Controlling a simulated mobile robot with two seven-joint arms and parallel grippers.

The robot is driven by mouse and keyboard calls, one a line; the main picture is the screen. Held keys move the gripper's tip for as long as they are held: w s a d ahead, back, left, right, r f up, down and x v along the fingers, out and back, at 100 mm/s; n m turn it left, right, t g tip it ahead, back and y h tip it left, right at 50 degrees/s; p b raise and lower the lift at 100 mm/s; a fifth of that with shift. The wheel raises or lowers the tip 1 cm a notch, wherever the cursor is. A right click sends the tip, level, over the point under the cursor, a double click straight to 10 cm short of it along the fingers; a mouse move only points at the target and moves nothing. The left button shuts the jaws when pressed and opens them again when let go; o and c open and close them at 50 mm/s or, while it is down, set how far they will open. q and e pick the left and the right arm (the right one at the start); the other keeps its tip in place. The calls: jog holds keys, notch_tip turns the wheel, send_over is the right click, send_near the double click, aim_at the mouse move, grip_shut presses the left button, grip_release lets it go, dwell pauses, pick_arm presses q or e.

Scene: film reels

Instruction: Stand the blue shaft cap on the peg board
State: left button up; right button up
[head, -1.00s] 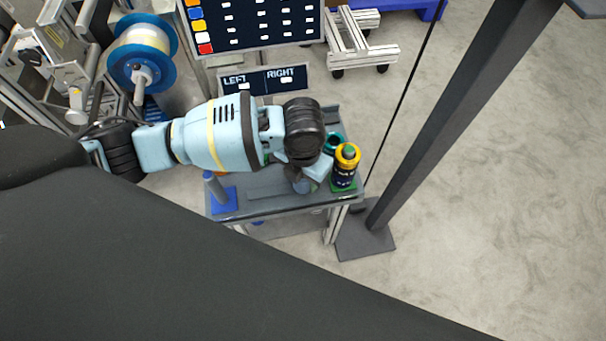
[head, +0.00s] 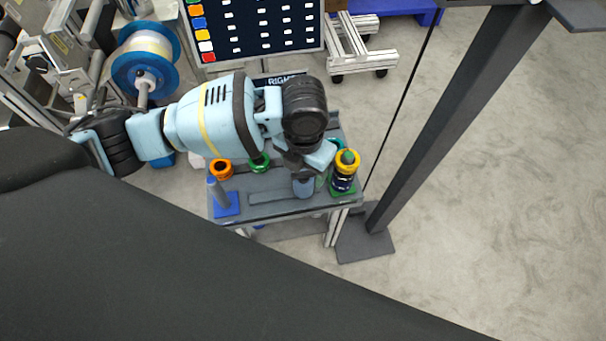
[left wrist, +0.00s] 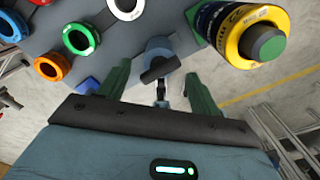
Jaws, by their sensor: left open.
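A grey-blue round piece (head: 303,188), which looks like the shaft cap, stands on the grey cart top. It also shows in the left wrist view (left wrist: 158,62), with a dark bar across it. My left gripper (head: 311,176) is above and around it. In the left wrist view, its two green fingers (left wrist: 159,88) are apart, one on each side of the piece, and I cannot tell whether they touch it. A flat grey strip (head: 268,196) lies on the cart; I cannot tell whether it is the peg board. My right gripper is not in view.
A stack of yellow and navy reels (head: 345,172) stands close right of my left gripper. An orange ring (head: 221,169), a green ring (head: 259,162) and a blue base with a grey peg (head: 222,198) are on the cart. A dark post (head: 460,110) rises at the right.

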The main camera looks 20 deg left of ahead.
pick_arm(q)
jog(key=shift+r+p, duration=0.5)
jog(key=shift+r, duration=2.25)
